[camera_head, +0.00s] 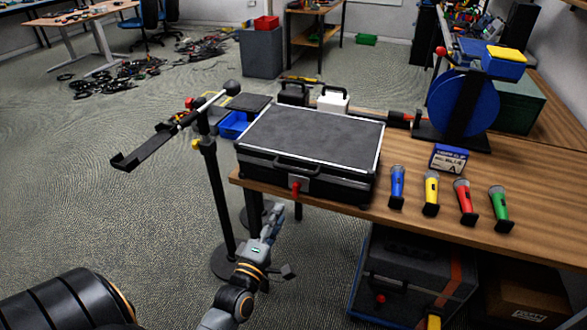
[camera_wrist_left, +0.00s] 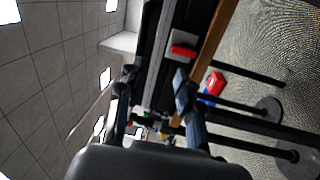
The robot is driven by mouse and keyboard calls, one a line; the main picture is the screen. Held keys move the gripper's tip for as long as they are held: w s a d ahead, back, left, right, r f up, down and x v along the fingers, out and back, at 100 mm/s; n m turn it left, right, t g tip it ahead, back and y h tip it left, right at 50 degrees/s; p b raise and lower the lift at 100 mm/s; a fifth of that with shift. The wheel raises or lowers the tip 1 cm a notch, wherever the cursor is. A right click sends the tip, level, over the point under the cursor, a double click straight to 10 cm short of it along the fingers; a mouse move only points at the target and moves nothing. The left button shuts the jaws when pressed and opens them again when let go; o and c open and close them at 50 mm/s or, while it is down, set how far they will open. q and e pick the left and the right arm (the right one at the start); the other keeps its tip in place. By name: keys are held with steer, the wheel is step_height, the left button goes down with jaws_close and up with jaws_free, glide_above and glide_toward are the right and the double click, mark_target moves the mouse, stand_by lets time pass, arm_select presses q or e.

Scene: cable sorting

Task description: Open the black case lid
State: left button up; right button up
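The black case (camera_head: 260,165) stands on the wooden table near its left front corner, with its dark, silver-edged lid (camera_head: 312,138) shut. A handle (camera_head: 297,163) and a red latch (camera_head: 295,188) are on its front. My left gripper (camera_head: 272,222) is below and in front of the case, a little left of the latch and apart from it. In the left wrist view the gripper's fingers (camera_wrist_left: 155,82) stand apart with nothing between them. The red latch (camera_wrist_left: 182,52) shows beyond them on the sideways-looking case front. My right gripper is not in view.
Blue, yellow, red and green microphones (camera_head: 431,193) stand right of the case. A blue cable reel (camera_head: 463,103) is behind them. A black stand (camera_head: 215,190) with a tray arm is left of the table. Another case (camera_head: 415,272) sits under the table.

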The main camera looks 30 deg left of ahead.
mark_target(293, 170)
arm_select(q)
steer(key=shift+n+t, duration=0.3)
steer(key=shift+n, duration=0.1)
steer(key=r+x, duration=0.1)
steer(key=x, duration=0.3)
steer(key=p+x, duration=0.1)
steer(key=x, duration=0.4)
steer(key=r+p+x, duration=0.1)
steer(key=x, duration=0.4)
steer(key=shift+s+a+r, duration=0.15)
steer(key=shift+a+r, duration=0.2)
jaws_close()
